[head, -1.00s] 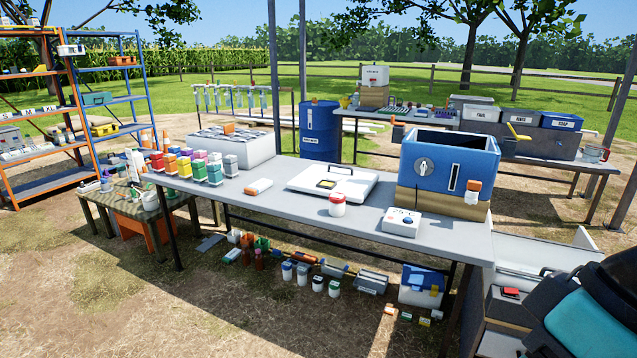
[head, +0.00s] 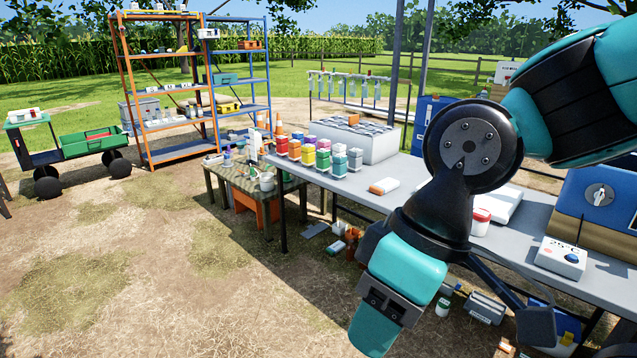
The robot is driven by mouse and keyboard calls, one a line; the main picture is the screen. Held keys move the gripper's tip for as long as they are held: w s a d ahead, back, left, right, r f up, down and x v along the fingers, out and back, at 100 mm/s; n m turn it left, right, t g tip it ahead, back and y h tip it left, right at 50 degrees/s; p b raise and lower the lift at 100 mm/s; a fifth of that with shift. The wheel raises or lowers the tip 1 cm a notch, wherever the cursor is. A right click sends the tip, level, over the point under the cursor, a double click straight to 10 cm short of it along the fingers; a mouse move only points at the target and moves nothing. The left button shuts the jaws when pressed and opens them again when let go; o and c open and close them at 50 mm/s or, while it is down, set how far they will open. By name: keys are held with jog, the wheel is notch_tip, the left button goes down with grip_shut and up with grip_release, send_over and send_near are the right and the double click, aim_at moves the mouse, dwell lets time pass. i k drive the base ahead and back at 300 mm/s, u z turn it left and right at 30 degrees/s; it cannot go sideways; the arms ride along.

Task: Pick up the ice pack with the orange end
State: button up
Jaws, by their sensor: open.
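A white pack with an orange end (head: 384,186) lies flat on the long grey table, its orange end towards the left front. It looks like the ice pack, and nothing touches it. My gripper (head: 455,325) is in the front right of the head view, in front of the table edge and nearer to the camera than the pack. It is open, and I see nothing held in it. My arm and gripper hide part of the table to the right of the pack.
Several coloured bottles (head: 310,153) stand left of the pack. A white box (head: 378,149) is behind it. A white-and-red jar (head: 480,222) and a blue unit (head: 592,205) are to the right. Several items lie under the table. The ground at left is open.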

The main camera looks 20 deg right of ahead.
aim_at(388, 185)
jog(key=u, duration=0.4)
jog(key=i, duration=2.55)
jog(key=z, duration=0.95)
jog(key=i, duration=0.75)
jog(key=z, duration=1.3)
jog(key=i, duration=0.35)
jog(key=z, duration=0.25)
